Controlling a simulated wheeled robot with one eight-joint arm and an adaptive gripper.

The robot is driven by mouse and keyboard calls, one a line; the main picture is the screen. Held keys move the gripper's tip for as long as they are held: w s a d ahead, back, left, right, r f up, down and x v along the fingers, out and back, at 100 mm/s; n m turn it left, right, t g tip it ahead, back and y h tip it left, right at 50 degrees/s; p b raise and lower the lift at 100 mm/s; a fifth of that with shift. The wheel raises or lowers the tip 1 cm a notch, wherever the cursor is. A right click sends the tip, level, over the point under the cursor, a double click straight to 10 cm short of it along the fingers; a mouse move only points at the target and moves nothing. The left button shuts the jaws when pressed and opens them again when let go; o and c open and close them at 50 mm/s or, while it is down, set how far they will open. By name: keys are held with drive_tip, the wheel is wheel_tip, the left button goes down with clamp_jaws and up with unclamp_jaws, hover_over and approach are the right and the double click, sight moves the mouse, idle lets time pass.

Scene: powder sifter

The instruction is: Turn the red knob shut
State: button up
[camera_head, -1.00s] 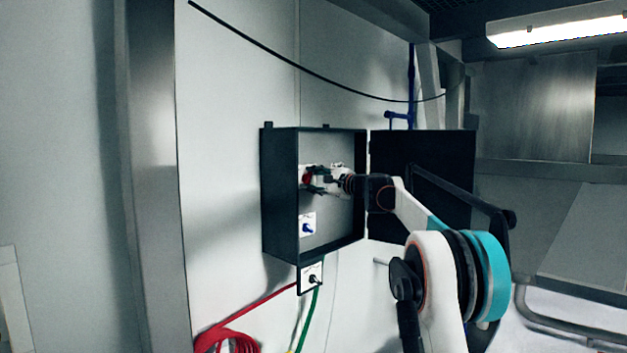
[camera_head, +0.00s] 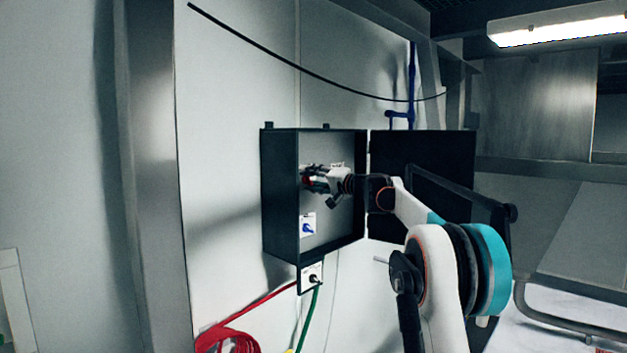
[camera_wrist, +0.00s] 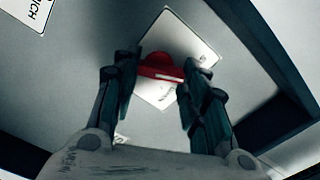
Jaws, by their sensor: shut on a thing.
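The red knob (camera_wrist: 160,66) sits on a white label plate (camera_wrist: 150,95), which looks tilted in the wrist view. My gripper (camera_wrist: 158,80) has one finger on each side of the knob and is shut on it. In the head view my gripper (camera_head: 316,181) reaches into the open black box (camera_head: 282,200), and a bit of the red knob (camera_head: 306,180) shows at its fingertips. The fingers and wrist cover most of the knob and its plate there.
A blue knob (camera_head: 308,228) on a white plate is lower in the box. The box's black door (camera_head: 425,150) stands open to the right, behind my arm. A small switch (camera_head: 313,279) is below the box, with red (camera_head: 235,335) and green (camera_head: 308,320) cables.

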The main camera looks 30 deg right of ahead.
drive_tip(key=shift+a+n, duration=0.1)
drive_tip(key=shift+n, duration=1.8)
drive_tip(key=shift+f, duration=0.1)
drive_tip(key=o, duration=1.1)
drive_tip(key=v, duration=1.2)
